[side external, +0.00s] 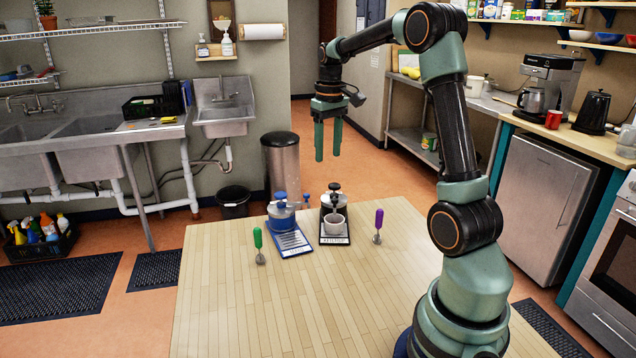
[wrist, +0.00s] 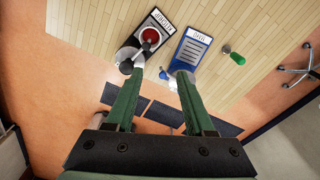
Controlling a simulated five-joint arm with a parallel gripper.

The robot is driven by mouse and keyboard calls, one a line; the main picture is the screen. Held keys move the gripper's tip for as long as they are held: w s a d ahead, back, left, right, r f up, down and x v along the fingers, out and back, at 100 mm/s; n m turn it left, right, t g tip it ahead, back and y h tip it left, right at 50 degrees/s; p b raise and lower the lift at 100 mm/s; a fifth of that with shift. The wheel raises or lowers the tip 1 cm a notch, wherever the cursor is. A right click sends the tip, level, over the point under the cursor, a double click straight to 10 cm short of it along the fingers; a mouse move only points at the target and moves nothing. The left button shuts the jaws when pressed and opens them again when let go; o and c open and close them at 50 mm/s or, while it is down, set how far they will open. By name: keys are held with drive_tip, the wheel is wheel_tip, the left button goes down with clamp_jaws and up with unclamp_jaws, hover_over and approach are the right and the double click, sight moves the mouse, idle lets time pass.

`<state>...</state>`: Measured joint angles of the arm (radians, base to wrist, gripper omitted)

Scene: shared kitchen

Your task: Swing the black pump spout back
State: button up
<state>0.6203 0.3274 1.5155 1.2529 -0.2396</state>
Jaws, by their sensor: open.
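The black pump (side external: 334,188) stands on a pale round container at the far edge of the wooden table, behind a black base plate (side external: 334,240). Its spout appears to point forward over a light cup (side external: 335,225). In the wrist view the black pump (wrist: 127,66) is just left of my left fingertip, and the cup (wrist: 149,36) shows red inside. My gripper (side external: 328,154) is open and empty, pointing down, well above and behind the pump.
A blue pump (side external: 281,198) with a blue plate (side external: 291,242) stands close left of the black one. A green-handled tool (side external: 258,240) is at the left and a purple-handled tool (side external: 378,222) at the right. The near table (side external: 300,310) is clear.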

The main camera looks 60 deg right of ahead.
sight(335, 199)
drive_tip(key=d+f, duration=0.1)
drive_tip(key=f, duration=0.3)
drive_tip(key=d+f, duration=0.1)
drive_tip(key=f, duration=0.4)
drive_tip(key=d+f, duration=0.1)
drive_tip(key=f, duration=0.3)
drive_tip(key=shift+s+d+f, duration=0.1)
drive_tip(key=shift+s+f, duration=0.2)
drive_tip(key=shift+f, duration=0.05)
clamp_jaws()
idle(1.0)
